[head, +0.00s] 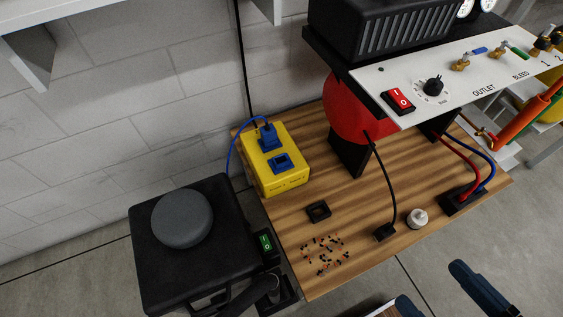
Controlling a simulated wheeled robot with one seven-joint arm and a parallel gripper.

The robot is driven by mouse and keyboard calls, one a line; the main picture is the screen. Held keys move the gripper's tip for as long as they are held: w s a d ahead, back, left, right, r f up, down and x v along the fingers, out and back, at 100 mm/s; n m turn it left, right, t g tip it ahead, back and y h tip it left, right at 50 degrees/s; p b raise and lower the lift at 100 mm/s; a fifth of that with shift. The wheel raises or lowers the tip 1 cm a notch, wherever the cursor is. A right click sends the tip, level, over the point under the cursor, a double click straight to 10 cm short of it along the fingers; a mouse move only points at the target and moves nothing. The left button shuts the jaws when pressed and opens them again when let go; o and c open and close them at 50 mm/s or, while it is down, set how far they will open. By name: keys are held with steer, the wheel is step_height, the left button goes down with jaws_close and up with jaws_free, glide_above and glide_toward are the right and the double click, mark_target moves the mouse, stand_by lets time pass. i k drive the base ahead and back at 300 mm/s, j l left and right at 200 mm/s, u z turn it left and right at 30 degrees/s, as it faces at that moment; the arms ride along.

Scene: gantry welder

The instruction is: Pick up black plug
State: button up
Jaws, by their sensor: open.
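A small black plug (384,233) lies on the wooden table toward its front edge. A black cable (388,180) runs from it up to the red round tank (352,112). My gripper (437,292) shows in the bottom right corner as two dark blue fingers spread apart. It is open, with nothing seen between the fingers. In the picture it is below and to the right of the plug, apart from it. The rest of the gripper is cut off by the frame edge.
A white round knob (418,218) stands just right of the plug. A black square frame (318,211), scattered small bits (325,254) and a yellow socket box (281,178) are to the left on the table (357,259). The white control panel (460,75) overhangs behind.

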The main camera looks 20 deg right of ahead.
mark_target(382, 232)
steer(key=k+j, duration=0.2)
steer(key=k, duration=0.3)
steer(key=k+z, duration=0.2)
steer(key=z, duration=1.45)
